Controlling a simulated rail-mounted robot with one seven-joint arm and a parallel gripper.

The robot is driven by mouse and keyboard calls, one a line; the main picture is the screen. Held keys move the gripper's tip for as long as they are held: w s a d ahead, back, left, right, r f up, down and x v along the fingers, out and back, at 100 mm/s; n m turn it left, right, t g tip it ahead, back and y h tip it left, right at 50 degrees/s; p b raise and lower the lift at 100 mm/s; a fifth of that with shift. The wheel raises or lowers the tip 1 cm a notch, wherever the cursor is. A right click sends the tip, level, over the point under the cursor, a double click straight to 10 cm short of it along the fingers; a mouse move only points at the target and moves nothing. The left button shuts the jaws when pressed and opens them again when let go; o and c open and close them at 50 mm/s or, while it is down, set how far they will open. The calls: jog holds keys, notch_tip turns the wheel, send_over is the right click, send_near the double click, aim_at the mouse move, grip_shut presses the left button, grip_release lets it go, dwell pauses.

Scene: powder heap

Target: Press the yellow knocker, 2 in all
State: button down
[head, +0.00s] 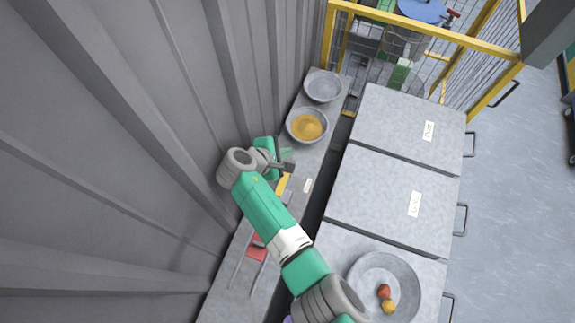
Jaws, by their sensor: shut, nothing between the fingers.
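My gripper (289,167) is dark and small at the end of my green and grey arm, over the narrow grey ledge along the wall. It is shut and holds nothing. A yellow piece (282,184), which looks like the yellow knocker, shows on the ledge just below my gripper in the picture, partly hidden by my arm. I cannot tell whether my gripper touches it. A grey bowl (292,132) with a heap of yellow powder (307,127) stands on the ledge beyond my gripper.
An empty grey bowl (323,85) stands at the ledge's far end. A red thing (257,249) with thin rods lies nearer. Grey cabinets (375,190) stand to the right; a round dish (368,275) there holds red and yellow pieces. The corrugated wall (120,150) is close on the left.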

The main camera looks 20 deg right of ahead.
jog(key=b, duration=0.7)
send_over(285, 179)
jog(key=w+d, duration=0.1)
jog(key=w, duration=0.1)
jog(key=f, duration=0.7)
jog(key=shift+w+d+f, duration=0.1)
jog(key=shift+w+f, duration=0.05)
jog(key=shift+w, duration=0.05)
jog(key=shift+f, duration=0.45)
jog(key=shift+f, duration=0.35)
jog(key=shift+w+f+b, duration=0.15)
jog(key=shift+f+b, duration=1.1)
jog(key=shift+f, duration=0.3)
dwell(1.5)
jog(key=shift+r, duration=0.15)
jog(key=shift+r+p, duration=1.8)
jog(key=shift+p, duration=0.35)
